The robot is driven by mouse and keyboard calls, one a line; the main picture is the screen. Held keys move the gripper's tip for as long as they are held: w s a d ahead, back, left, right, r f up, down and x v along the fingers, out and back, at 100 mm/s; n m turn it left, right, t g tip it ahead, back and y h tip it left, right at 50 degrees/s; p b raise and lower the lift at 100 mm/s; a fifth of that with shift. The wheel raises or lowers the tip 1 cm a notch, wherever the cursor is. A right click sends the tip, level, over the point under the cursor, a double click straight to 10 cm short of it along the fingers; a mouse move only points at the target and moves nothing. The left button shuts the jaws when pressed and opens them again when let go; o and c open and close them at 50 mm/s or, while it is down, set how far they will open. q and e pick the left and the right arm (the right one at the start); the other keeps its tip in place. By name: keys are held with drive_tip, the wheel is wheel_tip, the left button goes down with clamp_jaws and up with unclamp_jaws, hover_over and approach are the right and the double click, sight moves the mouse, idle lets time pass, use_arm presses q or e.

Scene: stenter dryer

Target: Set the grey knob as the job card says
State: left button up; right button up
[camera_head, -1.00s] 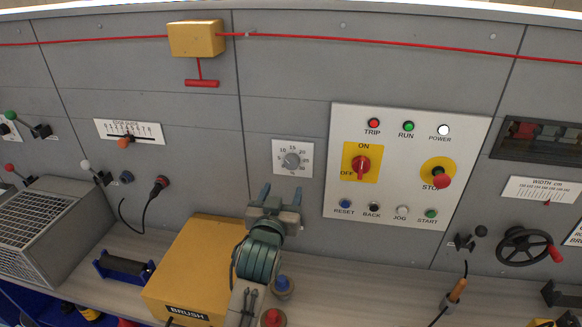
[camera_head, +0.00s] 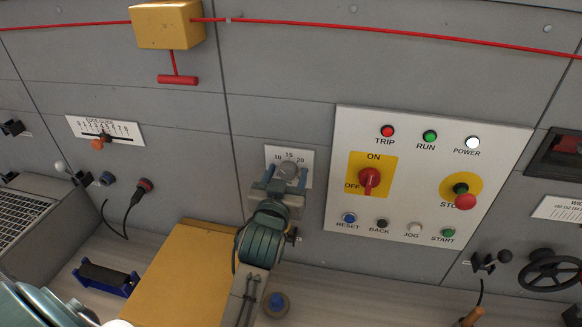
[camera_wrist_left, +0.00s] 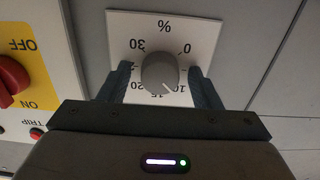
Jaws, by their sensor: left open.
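The grey knob (camera_head: 288,169) sits on a white dial plate (camera_head: 302,153) on the grey wall, left of the control panel. In the left wrist view the knob (camera_wrist_left: 159,71) appears upside down on its % dial, its white mark pointing near 10. My left gripper (camera_head: 286,180) is open at the dial. In the wrist view its two fingers stand on either side of the knob, with small gaps that look clear; contact cannot be told for sure. The fingers hide parts of the scale. I see no job card. My right gripper is not in view.
The white panel (camera_head: 342,215) with a red rotary switch (camera_head: 369,181), a red stop button (camera_head: 465,202) and several small buttons is close on the right. A yellow box (camera_head: 185,275) is below left. A red cord (camera_head: 380,30) runs above; a red pull handle (camera_head: 178,80) hangs up left.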

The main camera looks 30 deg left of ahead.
use_arm(q)
drive_tip(key=shift+s+d+r, duration=0.15)
drive_tip(key=shift+s+r, duration=0.1)
drive_tip(key=shift+s, duration=0.25)
drive_tip(key=shift+c, duration=1.1)
drive_tip(key=shift+s, duration=0.1)
drive_tip(key=c, duration=0.7)
drive_tip(key=shift+c, duration=0.4)
drive_tip(key=n+b, duration=0.2)
drive_tip(key=n, duration=0.2)
drive_tip(key=shift+f, duration=0.1)
drive_tip(key=shift+a+n+b, duration=0.2)
drive_tip(key=shift+n+b, duration=0.9)
drive_tip(key=shift+n, duration=1.2)
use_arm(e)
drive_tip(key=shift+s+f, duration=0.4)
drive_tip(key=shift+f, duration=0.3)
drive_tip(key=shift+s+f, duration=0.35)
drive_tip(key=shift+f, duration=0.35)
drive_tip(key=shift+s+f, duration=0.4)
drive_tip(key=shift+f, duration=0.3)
